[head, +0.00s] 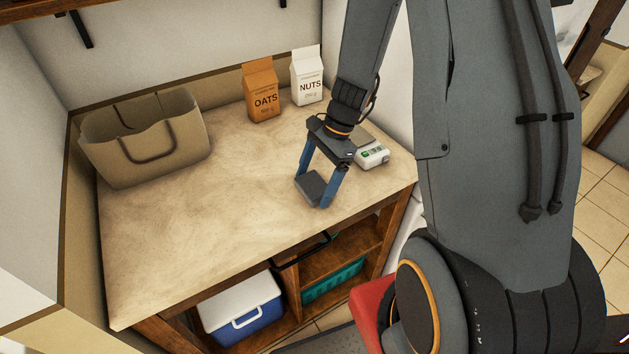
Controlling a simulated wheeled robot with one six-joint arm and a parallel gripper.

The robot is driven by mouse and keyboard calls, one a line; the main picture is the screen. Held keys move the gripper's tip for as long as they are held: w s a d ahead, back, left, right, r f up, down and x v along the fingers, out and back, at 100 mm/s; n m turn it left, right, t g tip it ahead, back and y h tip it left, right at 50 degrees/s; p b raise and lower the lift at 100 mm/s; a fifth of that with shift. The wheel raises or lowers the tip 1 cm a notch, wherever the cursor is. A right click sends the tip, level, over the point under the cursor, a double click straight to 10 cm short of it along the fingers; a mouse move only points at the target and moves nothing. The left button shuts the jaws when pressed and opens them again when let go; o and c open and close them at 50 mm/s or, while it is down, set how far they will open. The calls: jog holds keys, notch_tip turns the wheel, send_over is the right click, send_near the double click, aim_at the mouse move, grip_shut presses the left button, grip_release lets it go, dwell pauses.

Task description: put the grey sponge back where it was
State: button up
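The grey sponge (311,187) is a small dark grey block at the right front part of the worktop (190,235). My gripper (312,190) points down at it, with one blue finger on each side of the block. The fingers appear shut on it. I cannot tell whether the underside of the sponge touches the worktop or is slightly above it. Part of the right side of the sponge is hidden by the nearer finger.
A kitchen scale (372,154) stands close behind my gripper, partly hidden. An oats carton (262,92) and a nuts carton (307,77) stand at the back. A tan bag (170,150) is at the left. A cooler (240,308) and green crate (333,281) sit below. The worktop's middle is clear.

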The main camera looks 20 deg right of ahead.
jog(key=shift+o, duration=0.5)
jog(key=shift+r, duration=0.25)
jog(key=b+v, duration=0.3)
jog(key=v, duration=0.8)
jog(key=s+a+n+t+h, duration=0.2)
jog(key=s+a+n+h, duration=0.2)
jog(key=s+n, duration=0.5)
jog(key=a+n, duration=0.1)
jog(key=n, duration=0.5)
jog(key=shift+s+r+n+h, duration=0.15)
jog(key=shift+s+n+h, duration=0.15)
jog(key=shift+s+n, duration=0.1)
jog(key=shift+f+b, duration=0.4)
jog(key=shift+f, duration=0.25)
